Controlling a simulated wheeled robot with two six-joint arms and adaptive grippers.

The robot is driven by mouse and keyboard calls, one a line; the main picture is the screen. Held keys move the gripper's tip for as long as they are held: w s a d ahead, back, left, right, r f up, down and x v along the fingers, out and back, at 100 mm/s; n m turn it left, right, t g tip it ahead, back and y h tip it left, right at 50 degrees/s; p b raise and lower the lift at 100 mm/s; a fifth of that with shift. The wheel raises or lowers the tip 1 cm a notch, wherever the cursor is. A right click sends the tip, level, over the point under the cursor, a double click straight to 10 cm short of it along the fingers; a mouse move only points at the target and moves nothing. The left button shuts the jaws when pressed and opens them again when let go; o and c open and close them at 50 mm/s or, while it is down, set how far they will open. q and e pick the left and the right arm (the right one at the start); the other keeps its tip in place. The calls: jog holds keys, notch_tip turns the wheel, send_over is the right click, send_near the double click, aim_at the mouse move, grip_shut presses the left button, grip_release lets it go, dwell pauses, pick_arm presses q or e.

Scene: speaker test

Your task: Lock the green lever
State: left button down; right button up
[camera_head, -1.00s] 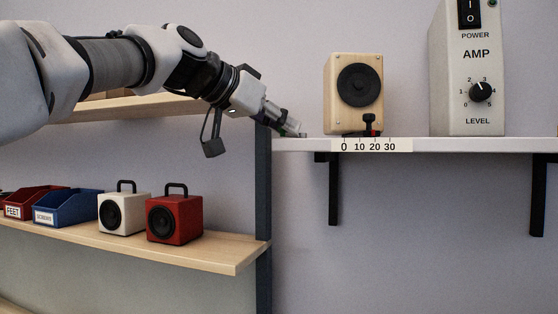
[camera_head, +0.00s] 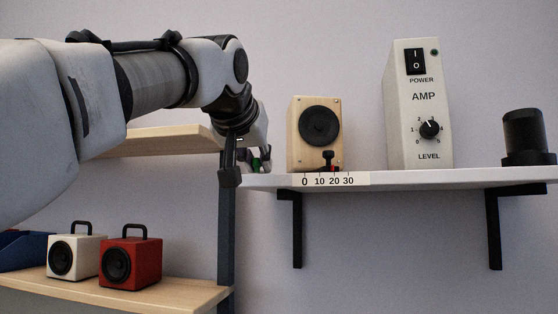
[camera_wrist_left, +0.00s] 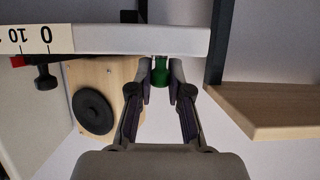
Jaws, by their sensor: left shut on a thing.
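The green lever (camera_wrist_left: 161,77) shows between the fingertips of my left gripper (camera_wrist_left: 160,68) in the left wrist view, close to the shelf's end. My left gripper is shut on it. In the head view the left gripper (camera_head: 258,160) is at the left end of the white shelf, left of the wooden speaker, and mostly hidden by its own wrist. Only a little green shows there. The lever's base and exact angle cannot be made out. My right gripper is not in view.
The white shelf (camera_head: 430,179) carries a wooden speaker (camera_head: 297,150), a small red-and-black lever (camera_head: 328,160), an amp (camera_head: 402,110) and a black cylinder (camera_head: 524,132). A wooden shelf (camera_head: 170,296) at lower left holds a white speaker (camera_head: 75,258) and a red speaker (camera_head: 147,262). A dark post (camera_head: 226,250) stands between.

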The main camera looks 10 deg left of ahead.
pick_arm(q)
jog(key=c, duration=1.1)
grip_release()
jog(key=shift+d, duration=0.1)
